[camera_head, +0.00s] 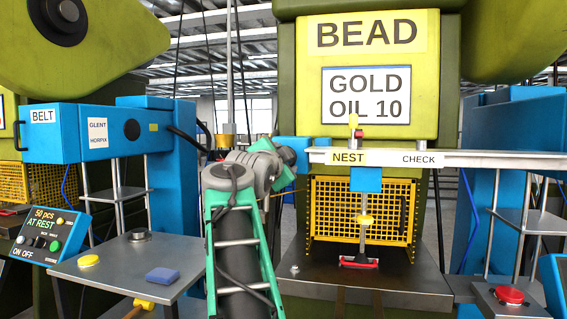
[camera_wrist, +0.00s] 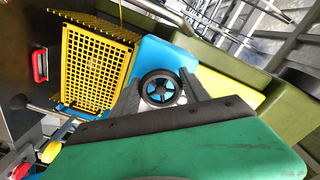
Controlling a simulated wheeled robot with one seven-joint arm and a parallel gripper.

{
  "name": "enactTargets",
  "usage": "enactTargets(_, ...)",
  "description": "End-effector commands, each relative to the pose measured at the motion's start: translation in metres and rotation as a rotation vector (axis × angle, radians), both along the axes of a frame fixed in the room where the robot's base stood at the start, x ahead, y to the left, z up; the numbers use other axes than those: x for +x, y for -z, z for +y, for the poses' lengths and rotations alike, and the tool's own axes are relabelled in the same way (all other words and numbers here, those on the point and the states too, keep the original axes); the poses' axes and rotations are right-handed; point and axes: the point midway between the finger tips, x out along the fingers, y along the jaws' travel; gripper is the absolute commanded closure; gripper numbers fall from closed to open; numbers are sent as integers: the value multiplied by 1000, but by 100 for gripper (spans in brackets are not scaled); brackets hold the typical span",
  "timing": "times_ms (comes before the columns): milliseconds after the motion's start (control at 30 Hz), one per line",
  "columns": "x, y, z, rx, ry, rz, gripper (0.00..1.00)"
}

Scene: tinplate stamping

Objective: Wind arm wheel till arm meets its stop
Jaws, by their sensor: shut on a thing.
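In the wrist view a small black spoked wheel (camera_wrist: 146,89) shows in front of a blue block (camera_wrist: 150,55). My gripper (camera_wrist: 161,84) has its two dark fingers on either side of the wheel's rim and is shut on it. In the head view my own arm hides the wheel and the fingers, beside the blue block at the beam's left end. A long pale beam (camera_head: 475,160) labelled NEST and CHECK runs level across the BEAD press. A rod with a red-edged pad (camera_head: 359,263) hangs from it. I cannot make out the stop.
A yellow mesh guard (camera_head: 335,200) stands behind the rod, above a grey press bed (camera_head: 370,290). A grey table (camera_head: 105,270) with a blue block (camera_head: 162,275) and a yellow button is at left. A control box (camera_head: 48,236) and a red button (camera_head: 509,295) stand at the sides.

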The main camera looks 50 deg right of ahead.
Motion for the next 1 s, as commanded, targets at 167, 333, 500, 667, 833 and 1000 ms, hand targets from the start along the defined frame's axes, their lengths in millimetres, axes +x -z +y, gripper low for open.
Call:
enactTargets(167, 0, 0, 0, 6, 0, -14, 87)
enactTargets(333, 0, 0, 0, 6, 0, -15, 87)
enactTargets(500, 0, 0, 0, 6, 0, -14, 44)
enactTargets(667, 0, 0, 0, 6, 0, -13, 31)
enactTargets(833, 0, 0, 0, 6, 0, -13, 25)
enactTargets(1000, 0, 0, 2, 5, -1, -13, 25)
